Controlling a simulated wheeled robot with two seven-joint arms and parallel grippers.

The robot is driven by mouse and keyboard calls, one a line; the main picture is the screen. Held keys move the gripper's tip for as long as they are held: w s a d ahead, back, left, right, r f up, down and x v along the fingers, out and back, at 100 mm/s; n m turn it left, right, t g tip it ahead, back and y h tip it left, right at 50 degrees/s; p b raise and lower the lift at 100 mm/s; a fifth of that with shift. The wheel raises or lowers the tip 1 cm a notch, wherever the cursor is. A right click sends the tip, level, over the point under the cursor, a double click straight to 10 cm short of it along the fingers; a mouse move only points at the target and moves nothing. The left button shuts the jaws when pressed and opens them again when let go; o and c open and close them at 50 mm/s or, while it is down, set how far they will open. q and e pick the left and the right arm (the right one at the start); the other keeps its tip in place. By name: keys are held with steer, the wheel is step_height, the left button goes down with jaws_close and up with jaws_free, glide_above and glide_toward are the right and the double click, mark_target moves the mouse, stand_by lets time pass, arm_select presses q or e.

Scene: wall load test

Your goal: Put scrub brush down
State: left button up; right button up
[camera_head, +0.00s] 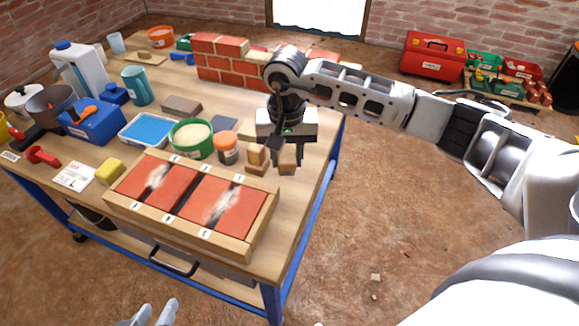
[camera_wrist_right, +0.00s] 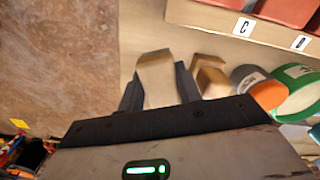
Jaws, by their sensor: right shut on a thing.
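My right gripper (camera_head: 287,156) is shut on a tan wooden piece, which I take for the scrub brush (camera_head: 288,163), near the right edge of the workbench. In the right wrist view the piece (camera_wrist_right: 158,80) sits between the dark fingers; its bristles cannot be made out. A second wooden block (camera_head: 256,158) stands close beside it on the bench, left of the gripper. I cannot tell whether the held piece touches the bench top. My left gripper (camera_head: 152,314) shows only its fingertips at the bottom edge, apart and empty.
A wooden frame with red panels (camera_head: 190,195) lies along the front of the workbench (camera_head: 315,150). An orange-rimmed pot (camera_head: 227,149) and a green tub (camera_head: 190,138) stand left of the wooden block. A small brick wall (camera_head: 222,68) stands behind.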

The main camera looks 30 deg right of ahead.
mark_target(290, 177)
steer(key=shift+d+f, duration=0.2)
steer(key=f, duration=0.3)
steer(key=shift+w+d+f+b, duration=0.15)
steer(key=shift+d+f+b, duration=0.05)
steer(key=shift+b, duration=0.15)
arm_select(q)
steer(key=shift+d+f, duration=0.15)
steer(key=shift+f, duration=0.6)
arm_select(e)
steer(key=shift+f, duration=0.15)
steer(key=shift+f, duration=0.15)
steer(key=o, duration=0.9)
arm_select(q)
steer(key=shift+f, duration=0.1)
